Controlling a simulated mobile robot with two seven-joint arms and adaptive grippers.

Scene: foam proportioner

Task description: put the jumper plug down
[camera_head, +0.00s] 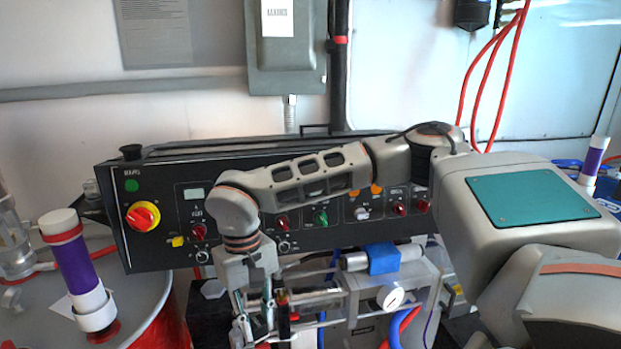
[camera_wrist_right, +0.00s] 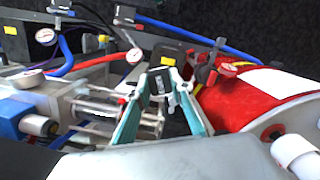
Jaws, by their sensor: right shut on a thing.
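My right gripper (camera_head: 262,322) hangs fingers-down in front of the black control panel, at the bottom middle of the head view. In the right wrist view its two teal fingers (camera_wrist_right: 166,82) converge on a small black piece with a pale mark, which I take to be the jumper plug (camera_wrist_right: 158,86). The gripper is shut on it. In the head view the plug cannot be clearly told from the dark parts around the fingers. Whether it touches anything below cannot be told. My left gripper is out of view.
The control panel (camera_head: 150,185) with knobs and switches stands behind my arm. Clear cylinders and a gauge (camera_head: 390,297) lie close right of the gripper. A red drum (camera_wrist_right: 250,98) is close beside the fingers. A purple-and-white cylinder (camera_head: 78,268) stands at left.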

